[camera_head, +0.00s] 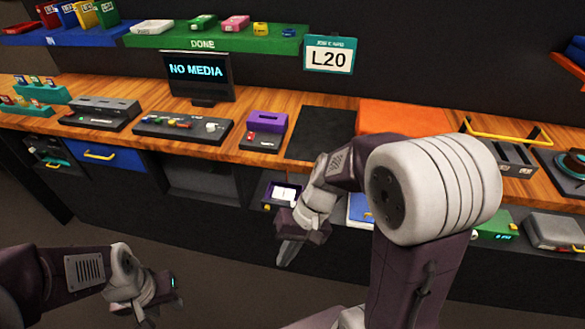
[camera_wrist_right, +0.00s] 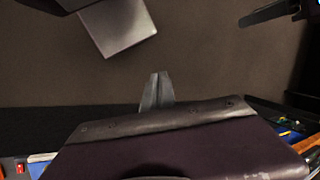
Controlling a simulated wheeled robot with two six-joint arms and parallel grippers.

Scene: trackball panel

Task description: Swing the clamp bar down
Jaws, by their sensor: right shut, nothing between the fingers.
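A yellow bar (camera_head: 508,137), which looks like the clamp bar, stands raised over a dark slotted device (camera_head: 514,155) on the right part of the bench. My right arm hides part of the device's left side. My right gripper (camera_head: 288,255) hangs in front of the bench, below the bench top and well to the left of the bar. It is shut and empty; its fingers meet in the right wrist view (camera_wrist_right: 157,88). My left gripper (camera_head: 148,318) is low at the bottom left, away from the bench. Its fingers are too small and dark to judge.
On the bench stand a "NO MEDIA" screen (camera_head: 196,73), a trackball panel (camera_head: 183,129), a purple-topped box (camera_head: 267,123), a dark mat (camera_head: 320,133) and an orange pad (camera_head: 405,118). A green "DONE" shelf (camera_head: 255,40) is above. Open floor (camera_head: 235,285) lies in front.

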